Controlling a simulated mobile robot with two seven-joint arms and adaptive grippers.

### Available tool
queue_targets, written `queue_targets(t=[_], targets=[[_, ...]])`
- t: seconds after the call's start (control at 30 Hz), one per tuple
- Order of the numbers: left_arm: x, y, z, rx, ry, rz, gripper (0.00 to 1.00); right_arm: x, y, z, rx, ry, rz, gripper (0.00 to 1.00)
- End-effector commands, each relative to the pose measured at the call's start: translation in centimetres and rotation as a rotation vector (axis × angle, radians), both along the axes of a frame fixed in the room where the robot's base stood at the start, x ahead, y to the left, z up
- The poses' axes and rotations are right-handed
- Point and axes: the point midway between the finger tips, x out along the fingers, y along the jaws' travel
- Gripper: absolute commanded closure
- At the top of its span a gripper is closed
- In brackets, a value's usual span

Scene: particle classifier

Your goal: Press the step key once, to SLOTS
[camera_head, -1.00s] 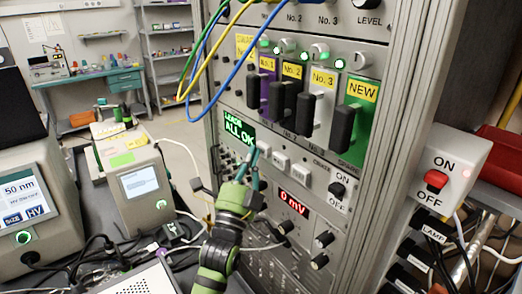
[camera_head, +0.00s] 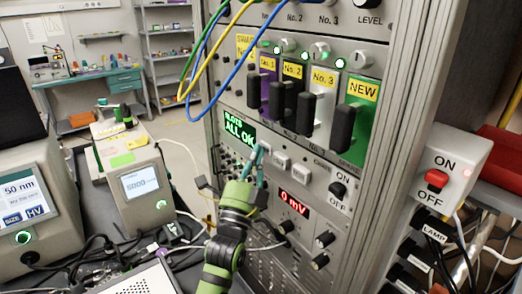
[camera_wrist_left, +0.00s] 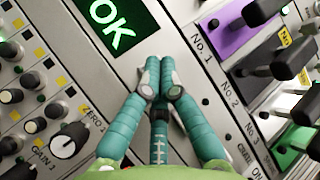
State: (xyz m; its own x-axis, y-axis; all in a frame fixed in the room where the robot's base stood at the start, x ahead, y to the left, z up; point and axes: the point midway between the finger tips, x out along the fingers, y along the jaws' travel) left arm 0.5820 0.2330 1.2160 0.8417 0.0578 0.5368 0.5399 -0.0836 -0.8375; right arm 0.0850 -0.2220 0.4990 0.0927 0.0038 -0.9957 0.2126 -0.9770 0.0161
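The small green-lit display (camera_head: 239,133) on the rack panel reads SLOTS, ALL OK; its OK also shows in the wrist view (camera_wrist_left: 117,25). A row of pale square keys lies right of and below it, including a middle key (camera_head: 281,160) and a right key (camera_head: 300,171). My left gripper (camera_head: 256,158) is at the left end of this row, its teal fingertips (camera_wrist_left: 160,78) drawn together and empty. The fingers hide most of the leftmost key, so I cannot tell whether they touch it. My right gripper is not in view.
Black-handled slot modules, including the green NEW one (camera_head: 360,110), project above the keys. Blue, yellow and green cables (camera_head: 238,70) hang in front of the rack. An ON/OFF switch box (camera_head: 447,175) is at right. A grey instrument (camera_head: 135,185) stands at left.

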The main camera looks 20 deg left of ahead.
Motion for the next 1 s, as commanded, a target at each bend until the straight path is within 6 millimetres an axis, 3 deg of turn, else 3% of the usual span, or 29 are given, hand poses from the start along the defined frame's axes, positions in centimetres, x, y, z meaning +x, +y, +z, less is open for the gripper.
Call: queue_targets(t=[0.57, 1.0], targets=[[0.0, -0.1, 0.1, 0.001, 0.000, -0.001, 1.00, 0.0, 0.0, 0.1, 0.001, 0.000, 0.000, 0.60], [-1.9, 1.1, 0.0, 0.001, 0.001, 0.000, 1.00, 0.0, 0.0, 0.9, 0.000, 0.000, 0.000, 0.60]])
